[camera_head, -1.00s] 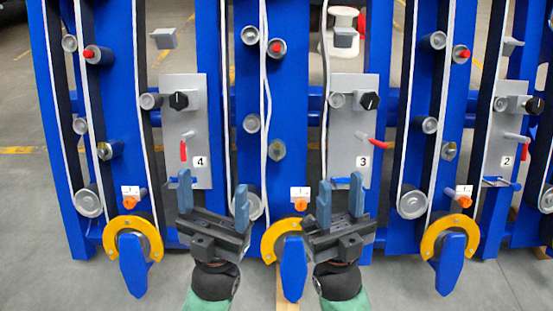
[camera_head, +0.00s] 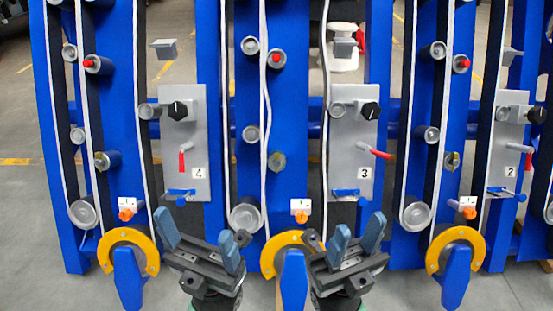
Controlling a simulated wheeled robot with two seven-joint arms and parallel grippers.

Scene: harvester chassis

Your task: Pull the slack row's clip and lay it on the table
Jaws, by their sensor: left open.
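Three grey plates are numbered 4 (camera_head: 201,140), 3 (camera_head: 346,150) and 2 (camera_head: 500,150). Each has a black knob, a red lever and a small blue piece at its lower edge: on 4 (camera_head: 180,194), on 3 (camera_head: 344,192), on 2 (camera_head: 508,194). White-edged belts run beside them; the middle one (camera_head: 266,90) looks wavy. I cannot tell for certain which row is slack or which part is its clip. My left gripper (camera_head: 194,222) is open and empty, below plate 4. My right gripper (camera_head: 358,222) is open and empty, below plate 3. No table shows.
Yellow half-rings with blue paddles (camera_head: 127,280) stick out low on the blue frame (camera_head: 290,130); one is between my grippers. Orange knobs with white tags (camera_head: 127,207) sit above them. Grey floor (camera_head: 30,220) is open at the left.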

